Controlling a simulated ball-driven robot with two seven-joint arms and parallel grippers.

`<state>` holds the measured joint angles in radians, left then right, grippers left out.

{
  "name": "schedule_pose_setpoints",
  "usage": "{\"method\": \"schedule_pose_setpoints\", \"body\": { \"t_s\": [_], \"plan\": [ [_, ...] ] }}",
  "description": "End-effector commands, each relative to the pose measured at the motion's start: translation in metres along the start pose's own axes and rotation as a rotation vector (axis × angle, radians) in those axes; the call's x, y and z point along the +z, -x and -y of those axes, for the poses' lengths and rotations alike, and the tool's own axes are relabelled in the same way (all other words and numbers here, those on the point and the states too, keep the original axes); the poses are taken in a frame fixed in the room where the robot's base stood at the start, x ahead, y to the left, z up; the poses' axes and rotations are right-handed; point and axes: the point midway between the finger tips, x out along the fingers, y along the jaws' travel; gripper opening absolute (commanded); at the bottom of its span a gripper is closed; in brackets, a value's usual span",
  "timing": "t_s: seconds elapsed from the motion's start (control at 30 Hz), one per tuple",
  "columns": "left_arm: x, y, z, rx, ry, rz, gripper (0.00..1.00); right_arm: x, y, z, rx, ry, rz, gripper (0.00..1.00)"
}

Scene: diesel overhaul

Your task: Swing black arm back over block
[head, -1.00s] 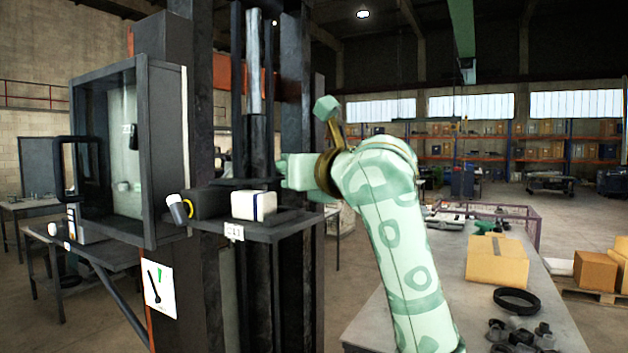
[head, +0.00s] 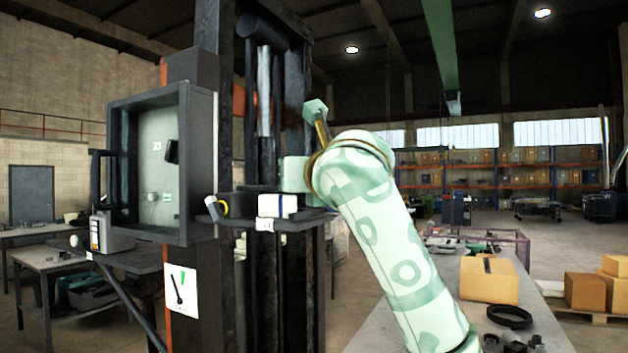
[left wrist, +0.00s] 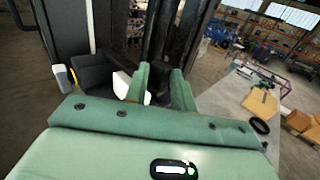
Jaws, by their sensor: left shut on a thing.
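A white block (head: 277,205) with a dark stripe sits on the dark shelf of the press. It also shows beside my fingers in the left wrist view (left wrist: 123,84). A dark horizontal bar (head: 257,188), which looks like the black arm, runs just above and behind the block. My left gripper (head: 287,171) is at the bar's right end, close to the block. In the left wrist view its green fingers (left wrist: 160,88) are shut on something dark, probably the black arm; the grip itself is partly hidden. My right gripper is out of view.
Left of the block lies a black part with a yellow ring and white end (head: 215,208). A grey open-door cabinet (head: 200,150) stands left of the press. Dark uprights (head: 308,100) rise behind. A bench with a cardboard box (head: 488,280) and black ring (head: 509,316) is at right.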

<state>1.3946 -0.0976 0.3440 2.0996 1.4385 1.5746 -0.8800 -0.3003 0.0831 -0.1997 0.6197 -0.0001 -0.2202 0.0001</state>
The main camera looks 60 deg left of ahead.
Motion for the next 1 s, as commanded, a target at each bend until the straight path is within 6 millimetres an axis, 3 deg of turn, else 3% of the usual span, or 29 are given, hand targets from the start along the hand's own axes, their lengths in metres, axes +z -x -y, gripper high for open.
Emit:
{"method": "schedule_pose_setpoints", "body": {
  "t_s": [0.03, 0.5, 0.53, 0.6, 1.0],
  "plan": [
    [0.001, -0.0015, -0.0089, 0.027, -0.002, 0.003, 0.0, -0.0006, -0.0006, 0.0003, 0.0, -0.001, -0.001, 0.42],
    [0.0024, -0.0014, -0.0094, 0.027, 0.0, 0.004, 0.0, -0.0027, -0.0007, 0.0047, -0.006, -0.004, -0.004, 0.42],
    [0.0025, -0.0014, -0.0094, 0.027, 0.0, 0.004, 0.28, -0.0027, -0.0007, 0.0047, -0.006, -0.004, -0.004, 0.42],
    [0.0024, -0.0013, -0.009, 0.026, 0.0, 0.004, 0.42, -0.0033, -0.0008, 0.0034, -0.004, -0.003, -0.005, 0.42],
    [0.0011, -0.001, -0.0064, 0.02, -0.001, 0.002, 0.42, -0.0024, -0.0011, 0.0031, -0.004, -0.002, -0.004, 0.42]
  ]
}}
